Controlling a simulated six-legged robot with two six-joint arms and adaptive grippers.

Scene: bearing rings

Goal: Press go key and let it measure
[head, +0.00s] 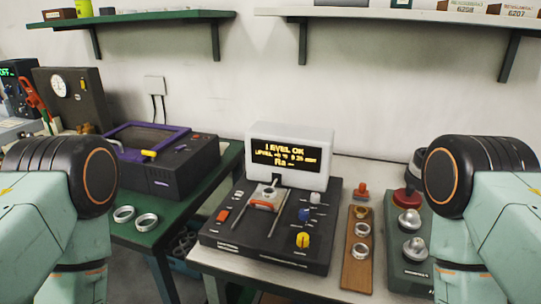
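The measuring instrument (235,240) is a black base on the light bench, with a white display unit (290,139) at its back. Its screen reads "LEVEL OK", a smaller line, and "Ra --". An orange and white carriage (264,201) sits on rails in the middle, with a small metal part at its top. An orange-red key (223,215) is at the left of the base. I cannot read which key is go. My two arms stand at the sides; neither gripper shows.
A wooden strip (356,274) with metal rings lies right of the instrument. A grey-green unit (396,265) with a red knob and metal domes stands beyond it. Two rings (146,221) lie on the green bench, before a black and purple machine (173,168). Shelves hang above.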

